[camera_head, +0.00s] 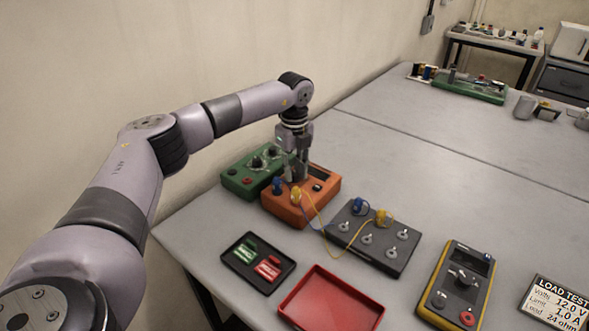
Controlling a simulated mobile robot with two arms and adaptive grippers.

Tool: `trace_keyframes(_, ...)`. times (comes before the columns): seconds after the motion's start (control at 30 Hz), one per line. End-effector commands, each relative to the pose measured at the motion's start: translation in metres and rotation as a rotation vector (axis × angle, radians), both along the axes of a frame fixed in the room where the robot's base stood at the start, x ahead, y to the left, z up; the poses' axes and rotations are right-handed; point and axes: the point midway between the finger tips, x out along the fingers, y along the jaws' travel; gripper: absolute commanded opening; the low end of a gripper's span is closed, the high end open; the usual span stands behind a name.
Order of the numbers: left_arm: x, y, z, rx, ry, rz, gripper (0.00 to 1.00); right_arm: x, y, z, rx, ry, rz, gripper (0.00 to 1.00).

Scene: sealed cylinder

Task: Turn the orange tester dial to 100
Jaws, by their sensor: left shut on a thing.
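The orange tester (320,198) sits on the grey table near its left edge. My left gripper (297,176) reaches down onto its top from above and is shut on the dial there. The fingers hide the dial, so its pointer and setting cannot be read. A dark display (322,172) and a small black knob (317,188) show on the tester's top. A blue plug (278,186) and a yellow plug (296,196) stand at its front left. My right gripper is not in view.
A green tester (240,178) stands close behind the orange one. A black tray (240,277), a red tray (318,310), a yellow multimeter (452,300) and a LOAD TEST card (555,305) lie in front. The table's middle is clear.

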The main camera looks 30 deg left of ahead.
Motion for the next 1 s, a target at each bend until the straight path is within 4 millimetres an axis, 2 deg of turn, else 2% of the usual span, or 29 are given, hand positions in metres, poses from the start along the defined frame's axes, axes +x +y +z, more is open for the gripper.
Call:
trace_keyframes(0.2,0.0002,-0.0002,0.0004,0.0,-0.001,0.0,0.0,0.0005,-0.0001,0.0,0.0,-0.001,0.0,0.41)
trace_keyframes(0.57,0.0003,-0.0002,0.0007,0.0,-0.001,-0.039,0.0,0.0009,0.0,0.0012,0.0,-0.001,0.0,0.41)
trace_keyframes(0.77,0.0008,-0.0002,0.0013,-0.001,-0.002,-0.146,0.0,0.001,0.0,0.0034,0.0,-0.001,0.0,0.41)
trace_keyframes(1.0,0.0007,-0.0002,0.0013,-0.001,-0.002,-0.355,0.0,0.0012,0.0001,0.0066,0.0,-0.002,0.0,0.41)
